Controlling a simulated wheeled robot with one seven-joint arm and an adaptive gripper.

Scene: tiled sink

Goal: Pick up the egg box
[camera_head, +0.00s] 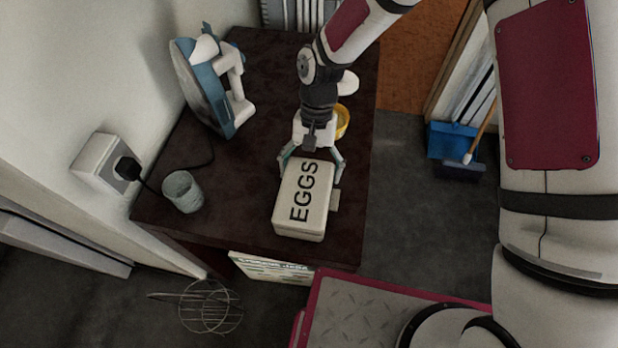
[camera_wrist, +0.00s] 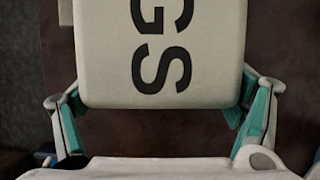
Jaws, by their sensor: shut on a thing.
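The egg box (camera_head: 303,211) is a cream box with "EGGS" in black on its lid. It is over the dark brown table in the head view; I cannot tell whether it touches the tabletop. My gripper (camera_head: 312,166) is at the far end of the box, with one teal-padded finger on each side. In the wrist view, the box (camera_wrist: 205,50) sits between the two fingers of my gripper (camera_wrist: 160,108), which is shut on it. The pads' contact with the box sides is partly hidden.
The dark table (camera_head: 258,75) also holds a blue and white iron (camera_head: 208,85), a grey cup (camera_head: 183,191) and a yellow item (camera_head: 342,121) behind my gripper. A small pale item (camera_head: 334,200) is beside the box. A wall socket (camera_head: 105,165) with plug is at left.

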